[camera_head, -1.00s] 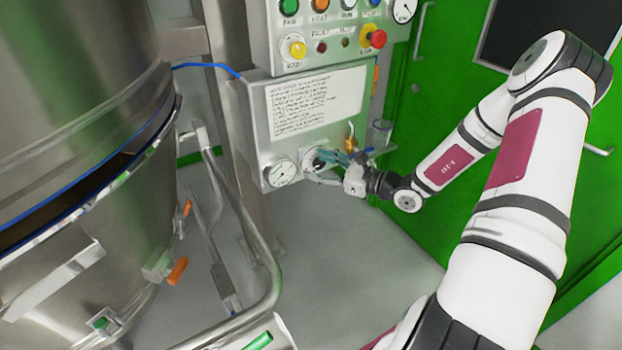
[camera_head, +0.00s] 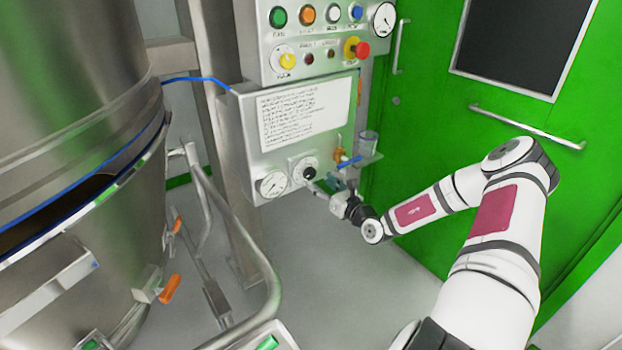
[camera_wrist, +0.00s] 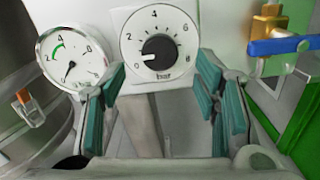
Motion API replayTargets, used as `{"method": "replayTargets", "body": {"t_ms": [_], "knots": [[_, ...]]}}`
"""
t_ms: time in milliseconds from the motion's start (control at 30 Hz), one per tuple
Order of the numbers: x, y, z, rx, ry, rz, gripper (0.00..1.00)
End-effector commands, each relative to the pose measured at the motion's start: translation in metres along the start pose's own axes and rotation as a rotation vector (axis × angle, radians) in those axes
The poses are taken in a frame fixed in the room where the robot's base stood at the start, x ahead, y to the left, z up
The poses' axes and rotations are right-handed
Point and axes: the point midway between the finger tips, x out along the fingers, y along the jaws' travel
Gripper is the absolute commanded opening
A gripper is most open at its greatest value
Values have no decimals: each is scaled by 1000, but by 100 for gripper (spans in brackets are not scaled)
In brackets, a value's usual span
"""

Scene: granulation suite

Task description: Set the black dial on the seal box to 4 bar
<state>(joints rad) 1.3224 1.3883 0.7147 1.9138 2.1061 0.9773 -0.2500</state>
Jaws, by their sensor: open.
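The black dial (camera_head: 310,173) sits on a white round scale on the front of the seal box (camera_head: 238,130). In the wrist view the dial (camera_wrist: 160,50) has a scale from 0 to 8 bar, and its white mark points lower left, near 0. My gripper (camera_wrist: 160,85) is open and empty, its teal-padded fingers to either side below the dial, apart from it. In the head view my gripper (camera_head: 328,188) is just below and right of the dial. A pressure gauge (camera_wrist: 72,58) is left of the dial, its needle pointing down-left, near its 0.
A blue-handled valve (camera_wrist: 285,45) with a brass body is right of the dial, with a clear cup (camera_head: 368,142) beside it. A button panel (camera_head: 320,40) is above. A large steel vessel (camera_head: 80,120) and bent rail (camera_head: 255,255) stand left. Green doors are right.

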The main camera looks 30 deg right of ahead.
Motion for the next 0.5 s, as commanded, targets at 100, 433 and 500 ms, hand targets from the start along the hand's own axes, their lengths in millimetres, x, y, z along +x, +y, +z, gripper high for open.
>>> {"method": "replayTargets", "body": {"t_ms": [100,433,500], "knots": [[23,0,-1,-1,-1,1,56],[55,0,0,0,0,0,56],[57,0,0,-1,1,0,56]]}}
